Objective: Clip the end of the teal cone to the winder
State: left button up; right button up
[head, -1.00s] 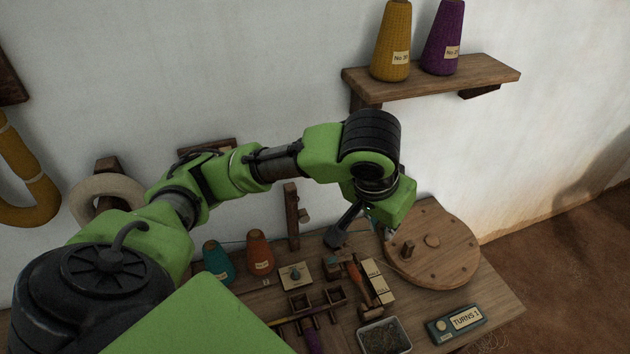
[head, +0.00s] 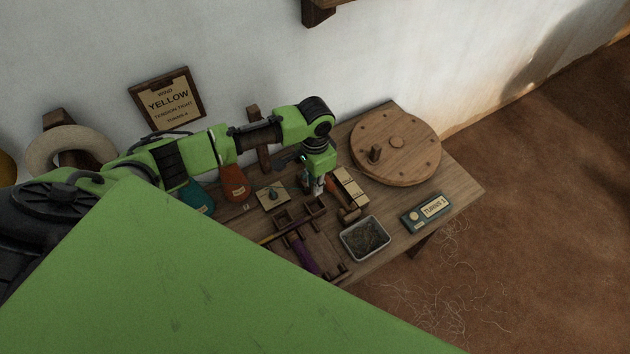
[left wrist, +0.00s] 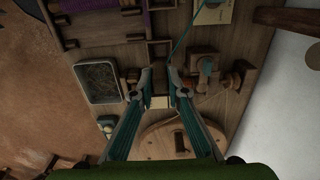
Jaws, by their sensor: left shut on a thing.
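The teal cone (head: 199,199) stands at the left of the bench, partly hidden by my arm. The winder, a round wooden disc (head: 408,160) with an upright peg, lies at the bench's far right end; the left wrist view shows it at the bottom (left wrist: 160,139). My left gripper (head: 319,188) points down over the middle of the bench, left of the disc. In the left wrist view a teal thread (left wrist: 186,38) runs from the top down to its fingertips (left wrist: 160,82). It is shut on the thread's end; the grip itself is small and hard to see. My right gripper is out of view.
An orange cone (head: 235,184) stands beside the teal one. A metal tray (head: 366,239) and a turns counter (head: 427,211) lie along the front edge. Cream labelled blocks (head: 350,187) lie between gripper and disc. A framed card (head: 167,99) hangs on the wall.

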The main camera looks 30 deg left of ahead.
pick_arm(q)
jog(key=shift+f+b, duration=0.6)
jog(key=shift+f, duration=0.1)
notch_tip(320, 180, down, 4)
jog(key=b, duration=0.4)
jog(key=shift+r, duration=0.2)
jog(key=shift+f, duration=0.6)
jog(key=shift+f+b, duration=0.5)
jog(key=shift+f, duration=0.55)
jog(key=o, duration=0.9)
jog(key=o, duration=0.3)
